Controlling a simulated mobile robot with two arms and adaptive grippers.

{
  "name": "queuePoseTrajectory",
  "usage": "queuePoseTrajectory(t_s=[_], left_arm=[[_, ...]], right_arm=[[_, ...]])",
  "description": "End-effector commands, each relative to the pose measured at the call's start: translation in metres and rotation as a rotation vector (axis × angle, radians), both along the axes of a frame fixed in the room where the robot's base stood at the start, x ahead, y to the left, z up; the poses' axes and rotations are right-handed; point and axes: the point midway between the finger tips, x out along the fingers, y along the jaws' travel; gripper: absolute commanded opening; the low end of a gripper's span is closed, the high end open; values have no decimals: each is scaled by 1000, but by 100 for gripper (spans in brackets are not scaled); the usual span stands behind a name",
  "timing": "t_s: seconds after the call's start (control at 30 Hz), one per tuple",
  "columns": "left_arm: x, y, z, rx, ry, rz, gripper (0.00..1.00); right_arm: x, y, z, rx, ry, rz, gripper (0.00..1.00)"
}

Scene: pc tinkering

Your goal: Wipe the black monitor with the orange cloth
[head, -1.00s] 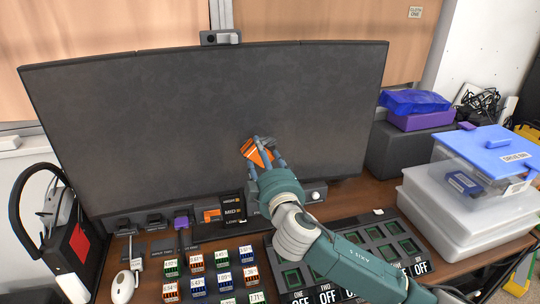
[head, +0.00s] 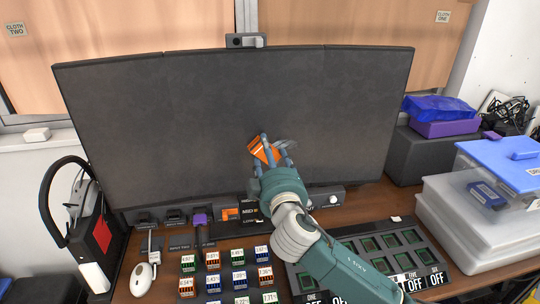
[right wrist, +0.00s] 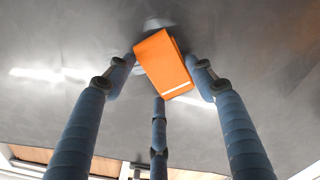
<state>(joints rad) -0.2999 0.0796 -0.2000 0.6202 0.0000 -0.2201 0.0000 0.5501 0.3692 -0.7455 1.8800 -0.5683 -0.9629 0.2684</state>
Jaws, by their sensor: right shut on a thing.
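The black monitor (head: 190,110) is a wide curved screen standing at the back of the desk. My right gripper (head: 268,150) is in front of the screen, right of its lower middle. It is shut on the orange cloth (head: 258,151), a small folded piece with a white stripe. In the right wrist view the orange cloth (right wrist: 165,65) sits between the fingertips of my right gripper (right wrist: 158,80), against or very close to the grey screen surface (right wrist: 60,110). Pale smudges or reflections show on the screen beside the cloth. My left gripper is not in view.
A webcam (head: 246,41) sits on top of the monitor. Labelled small cubes (head: 239,280) and a black tray (head: 375,250) with green chips fill the desk front. Clear boxes (head: 490,210) stand right, headphones (head: 62,195) left. The air before the screen's left half is free.

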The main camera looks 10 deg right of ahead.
Motion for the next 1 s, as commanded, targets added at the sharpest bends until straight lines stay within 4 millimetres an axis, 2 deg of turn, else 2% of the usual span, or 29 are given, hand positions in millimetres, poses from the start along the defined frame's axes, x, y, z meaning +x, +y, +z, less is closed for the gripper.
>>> queuePoseTrajectory(t_s=[0.4, 0.67, 1.0], left_arm=[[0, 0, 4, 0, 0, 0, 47], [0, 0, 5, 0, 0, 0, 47], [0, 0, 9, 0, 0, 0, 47]], right_arm=[[2, -31, -1, -1, 1, -3, 17], [2, -41, -2, -1, 2, -4, 17], [0, -69, -2, -1, 3, -4, 17]])
